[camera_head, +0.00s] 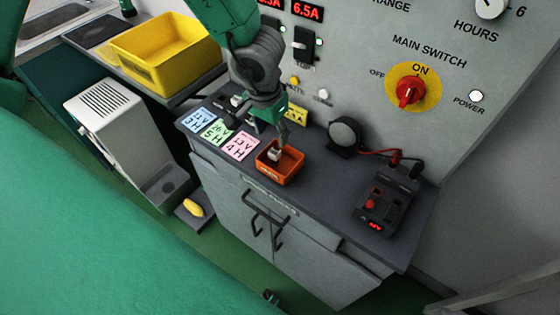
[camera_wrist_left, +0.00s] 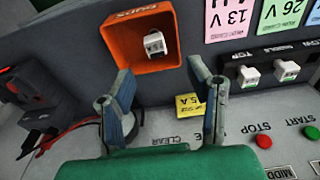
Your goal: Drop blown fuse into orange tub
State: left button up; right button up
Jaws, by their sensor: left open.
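The orange tub (camera_head: 291,174) stands on the dark counter top; in the left wrist view the tub (camera_wrist_left: 112,40) is at the top, its opening facing the camera. A small white fuse (camera_wrist_left: 155,43) shows inside the tub, apart from the fingers; in the head view the white fuse (camera_head: 274,154) also shows within the tub's rim. I cannot tell whether it touches the tub's floor. My left gripper (camera_head: 280,136) is just above the tub, and in the wrist view the gripper (camera_wrist_left: 160,78) has its two fingers spread with nothing between them. My right gripper is not in view.
Blue, green and pink cards (camera_head: 219,131) lie left of the tub. A tester (camera_head: 383,204) with leads and a round dark device (camera_head: 345,135) stand to its right. The control panel (camera_head: 360,60) rises behind. A yellow bin (camera_head: 165,75) sits far left.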

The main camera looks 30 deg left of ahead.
pick_arm(q)
jog(key=r, duration=0.3)
jog(key=a+r, duration=0.1)
jog(key=r, duration=0.1)
jog(key=shift+s+r, duration=0.35)
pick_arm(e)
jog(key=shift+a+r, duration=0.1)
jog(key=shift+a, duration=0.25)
pick_arm(q)
jog(key=shift+d, duration=0.25)
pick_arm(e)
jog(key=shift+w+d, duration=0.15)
